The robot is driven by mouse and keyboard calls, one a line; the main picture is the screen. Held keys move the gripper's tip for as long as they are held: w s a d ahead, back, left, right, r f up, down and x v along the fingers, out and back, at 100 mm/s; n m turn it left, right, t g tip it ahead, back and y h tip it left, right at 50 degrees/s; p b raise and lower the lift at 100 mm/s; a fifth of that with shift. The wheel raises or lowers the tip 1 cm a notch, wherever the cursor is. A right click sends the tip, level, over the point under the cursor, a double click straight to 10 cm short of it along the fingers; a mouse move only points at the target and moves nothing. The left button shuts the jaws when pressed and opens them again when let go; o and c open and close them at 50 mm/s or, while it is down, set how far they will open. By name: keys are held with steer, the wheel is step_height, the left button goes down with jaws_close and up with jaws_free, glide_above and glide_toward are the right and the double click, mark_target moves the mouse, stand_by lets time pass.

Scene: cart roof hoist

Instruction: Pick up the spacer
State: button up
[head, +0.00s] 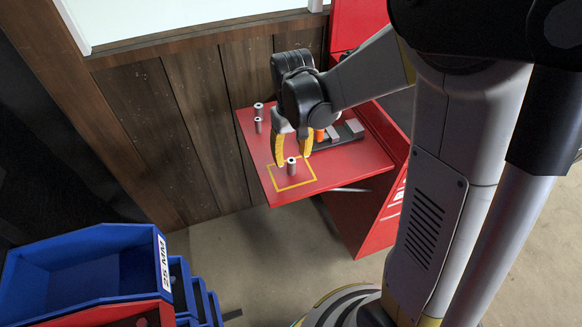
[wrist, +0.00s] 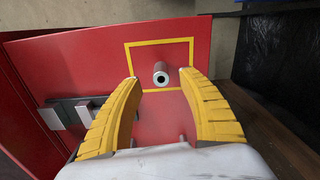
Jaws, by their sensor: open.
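A short grey metal spacer (head: 291,166) stands upright inside a yellow outlined square (head: 283,187) on the red shelf (head: 350,167). In the wrist view the spacer (wrist: 160,74) shows its dark centre hole and lies just beyond the fingertips, centred between them. My gripper (head: 291,160) is open, with its two yellow fingers pointing down over the square. The fingers also show in the wrist view (wrist: 163,85), apart and with nothing between their tips. I cannot tell the exact height of the tips above the spacer.
Two similar grey cylinders (head: 258,117) stand at the shelf's back left. A dark tray (head: 340,135) with grey blocks and an orange piece lies behind the gripper. A wooden wall (head: 180,110) borders the shelf. Blue bins (head: 85,265) stand at lower left.

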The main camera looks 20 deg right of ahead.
mark_target(291, 160)
step_height(291, 160, down, 4)
steer(key=shift+a+f+b, duration=0.1)
steer(key=shift+b, duration=0.75)
jaws_close()
